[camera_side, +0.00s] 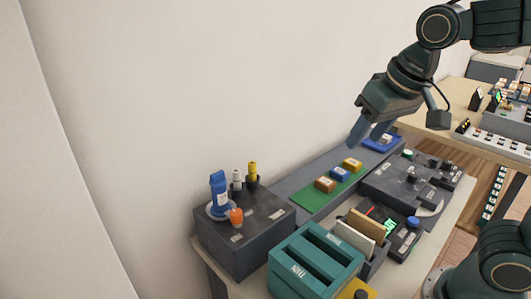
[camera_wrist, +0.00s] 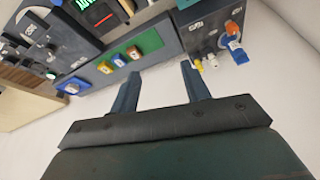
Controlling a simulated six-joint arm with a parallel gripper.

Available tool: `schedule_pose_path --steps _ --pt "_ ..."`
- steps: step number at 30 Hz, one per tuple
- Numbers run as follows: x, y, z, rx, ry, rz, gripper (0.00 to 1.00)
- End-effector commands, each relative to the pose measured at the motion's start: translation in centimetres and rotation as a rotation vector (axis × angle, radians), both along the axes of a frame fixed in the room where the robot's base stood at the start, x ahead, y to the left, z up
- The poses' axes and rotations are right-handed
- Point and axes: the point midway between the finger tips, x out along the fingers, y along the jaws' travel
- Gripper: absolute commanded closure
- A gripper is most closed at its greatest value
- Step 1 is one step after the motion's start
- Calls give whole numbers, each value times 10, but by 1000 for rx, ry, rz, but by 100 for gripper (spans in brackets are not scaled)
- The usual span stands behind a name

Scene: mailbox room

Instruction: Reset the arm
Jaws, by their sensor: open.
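My gripper (camera_side: 370,132) hangs in the air above the back of the table, near the wall, at the far end of a long grey ledge. It also shows in the wrist view (camera_wrist: 160,85), where its two blue-grey fingers stand apart with nothing between them. In the side view the fingertips point down and to the left, above the ledge and close to a blue tray (camera_side: 377,144). My arm comes in from the upper right.
A green mat (camera_side: 317,196) on the ledge bears small orange, blue and yellow blocks. A teal rack (camera_side: 313,262) and dark control panels (camera_side: 405,182) fill the front. The air beside the wall is clear.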

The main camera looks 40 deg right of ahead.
Motion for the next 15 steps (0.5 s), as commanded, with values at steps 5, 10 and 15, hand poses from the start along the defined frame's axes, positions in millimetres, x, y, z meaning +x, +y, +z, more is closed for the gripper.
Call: schedule_pose_path --steps 5,10,15 --pt "-38 -15 -9 -12 -33 86 53" --pt "-67 -19 -21 -29 -63 168 53" --pt "-84 -20 -30 -44 -82 221 53"
